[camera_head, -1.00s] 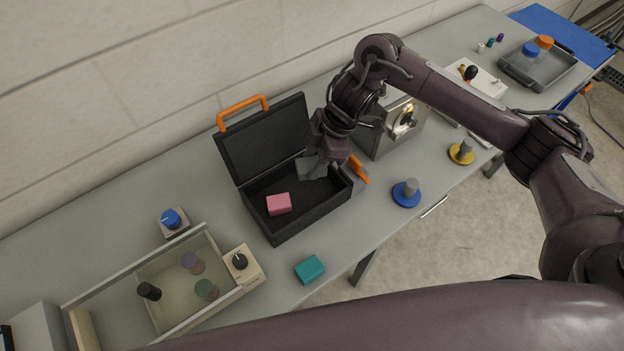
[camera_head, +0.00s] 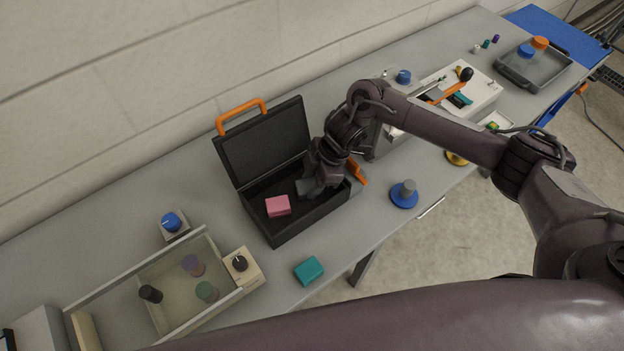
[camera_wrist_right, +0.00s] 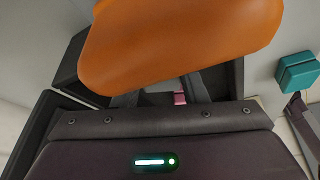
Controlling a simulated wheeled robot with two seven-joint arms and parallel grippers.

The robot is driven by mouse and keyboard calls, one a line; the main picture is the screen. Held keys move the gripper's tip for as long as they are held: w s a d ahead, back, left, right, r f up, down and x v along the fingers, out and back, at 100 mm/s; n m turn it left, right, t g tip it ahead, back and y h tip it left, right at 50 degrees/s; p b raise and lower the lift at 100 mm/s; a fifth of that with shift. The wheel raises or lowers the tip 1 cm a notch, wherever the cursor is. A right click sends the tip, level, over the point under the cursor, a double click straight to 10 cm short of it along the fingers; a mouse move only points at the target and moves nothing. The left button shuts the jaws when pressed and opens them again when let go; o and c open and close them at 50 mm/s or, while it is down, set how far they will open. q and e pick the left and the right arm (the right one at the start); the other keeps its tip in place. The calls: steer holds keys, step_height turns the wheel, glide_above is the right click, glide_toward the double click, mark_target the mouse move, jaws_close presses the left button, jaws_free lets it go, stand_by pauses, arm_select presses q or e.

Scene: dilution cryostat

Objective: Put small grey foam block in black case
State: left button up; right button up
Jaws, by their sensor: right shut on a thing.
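The black case (camera_head: 284,233) stands open on the bench, its lid tilted back towards the wall and its orange handle on top. My right gripper (camera_head: 310,184) points down into the right half of the case, shut on the small grey foam block (camera_head: 306,189). The block is dark and partly covered by the gripper, so I cannot tell whether it touches the case floor. My left gripper is out of view.
A pink block (camera_head: 278,206) lies in the left half of the case. An orange piece (camera_head: 357,172) is at the case's right end. A teal block (camera_head: 309,270) lies in front, and a blue-based knob (camera_head: 404,194) to the right.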

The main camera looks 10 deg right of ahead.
steer(key=o, duration=0.9)
steer(key=shift+r, duration=0.15)
steer(key=v, duration=1.2)
steer(key=shift+b, duration=0.35)
